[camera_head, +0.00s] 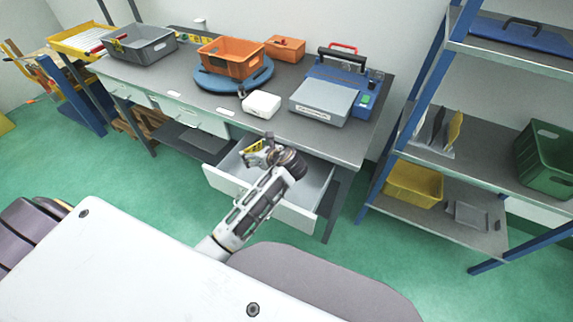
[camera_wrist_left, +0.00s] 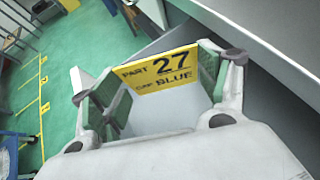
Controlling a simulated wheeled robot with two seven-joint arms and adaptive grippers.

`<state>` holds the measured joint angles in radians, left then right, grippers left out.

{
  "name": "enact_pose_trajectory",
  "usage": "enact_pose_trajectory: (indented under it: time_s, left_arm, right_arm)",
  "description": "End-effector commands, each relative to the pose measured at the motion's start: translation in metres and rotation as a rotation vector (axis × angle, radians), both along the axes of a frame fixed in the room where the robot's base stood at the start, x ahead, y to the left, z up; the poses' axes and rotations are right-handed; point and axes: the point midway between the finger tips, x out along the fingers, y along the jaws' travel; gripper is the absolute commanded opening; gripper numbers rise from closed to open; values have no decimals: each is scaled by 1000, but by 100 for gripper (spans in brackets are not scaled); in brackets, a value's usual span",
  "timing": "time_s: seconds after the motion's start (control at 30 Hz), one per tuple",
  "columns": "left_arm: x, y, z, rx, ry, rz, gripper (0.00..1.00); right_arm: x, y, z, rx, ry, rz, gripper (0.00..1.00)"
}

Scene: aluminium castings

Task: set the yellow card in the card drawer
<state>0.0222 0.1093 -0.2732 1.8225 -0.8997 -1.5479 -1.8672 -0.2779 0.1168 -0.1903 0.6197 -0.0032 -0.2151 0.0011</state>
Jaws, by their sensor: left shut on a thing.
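In the head view the yellow card (camera_head: 253,147) shows small at the tip of my left gripper (camera_head: 258,154), over the open drawer (camera_head: 310,196) under the right part of the bench. The drawer's light interior lies beneath the card in the left wrist view. How far the card is above the drawer floor I cannot tell. My right gripper is not in view.
The bench (camera_head: 185,85) holds an orange bin (camera_head: 231,58) on a blue turntable, a grey bin (camera_head: 141,45), a white box (camera_head: 261,104) and a grey-blue machine (camera_head: 322,101). A blue-framed shelf (camera_head: 480,165) stands at right. Green floor is free left of the drawer.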

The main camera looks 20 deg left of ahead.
Motion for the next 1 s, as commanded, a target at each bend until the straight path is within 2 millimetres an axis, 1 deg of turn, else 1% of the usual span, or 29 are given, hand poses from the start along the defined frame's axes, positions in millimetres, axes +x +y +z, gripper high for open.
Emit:
enact_pose_trajectory:
  time_s: [0.17, 0.27, 0.37, 0.6, 0.7, 0.8, 1.0]
  left_arm:
    - [0, 0, 0, 0, 0, 0, 62]
    - [0, 0, -3, 0, 1, -1, 62]
    - [0, 0, -12, 0, 2, 0, 62]
    - [0, 0, -44, 0, 3, -2, 62]
    - [0, 0, -55, 0, 2, 0, 62]
    - [0, 0, -62, 0, 1, -1, 62]
    - [0, 0, -63, 0, 0, -1, 62]
  right_arm:
    - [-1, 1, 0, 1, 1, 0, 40]
    - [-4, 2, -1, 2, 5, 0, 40]
    - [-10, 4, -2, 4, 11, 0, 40]
    - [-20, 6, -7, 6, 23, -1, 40]
    - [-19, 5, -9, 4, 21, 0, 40]
    - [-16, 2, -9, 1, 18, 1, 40]
    - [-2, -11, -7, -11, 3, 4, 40]
